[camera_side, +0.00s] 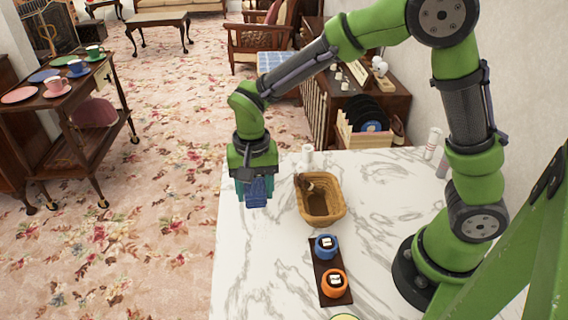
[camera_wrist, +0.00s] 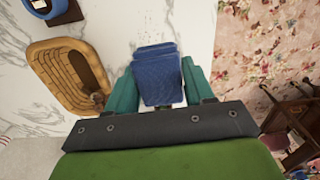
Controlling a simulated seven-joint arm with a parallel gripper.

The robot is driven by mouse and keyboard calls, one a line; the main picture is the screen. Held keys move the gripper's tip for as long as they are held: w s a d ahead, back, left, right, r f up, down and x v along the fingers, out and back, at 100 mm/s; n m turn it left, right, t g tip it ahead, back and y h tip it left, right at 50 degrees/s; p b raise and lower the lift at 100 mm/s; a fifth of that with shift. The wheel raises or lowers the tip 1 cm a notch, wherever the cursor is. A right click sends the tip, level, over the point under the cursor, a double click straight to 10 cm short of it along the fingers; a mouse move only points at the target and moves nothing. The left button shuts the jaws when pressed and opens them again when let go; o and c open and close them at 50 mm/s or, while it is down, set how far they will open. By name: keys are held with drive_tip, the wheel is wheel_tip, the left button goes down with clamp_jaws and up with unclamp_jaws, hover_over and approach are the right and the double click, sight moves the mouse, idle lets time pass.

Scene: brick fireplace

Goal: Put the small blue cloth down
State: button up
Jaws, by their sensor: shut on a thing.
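The small blue cloth (camera_side: 258,190) is folded and hangs from my gripper (camera_side: 256,180). In the wrist view the cloth (camera_wrist: 157,75) sits between the two teal fingers of my gripper (camera_wrist: 157,88), which is shut on it. In the side view the gripper points down over the left part of the white marble table (camera_side: 250,250), left of the wicker basket. The cloth seems to be above the table top; the exact gap cannot be told.
A wicker basket (camera_side: 321,209) with something brown at its back edge stands right of the gripper. A dark tray (camera_side: 321,268) holds a blue pot (camera_side: 326,247) and an orange pot (camera_side: 334,283). White bottles stand along the back. Bare marble lies at the front left.

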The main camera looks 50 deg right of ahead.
drive_tip(key=r, duration=0.2)
hover_over(258, 266)
drive_tip(key=shift+m, duration=0.3)
wheel_tip(258, 266, down, 10)
drive_tip(key=shift+f, duration=0.25)
drive_tip(key=shift+f, duration=0.15)
drive_tip(key=o, duration=1.1)
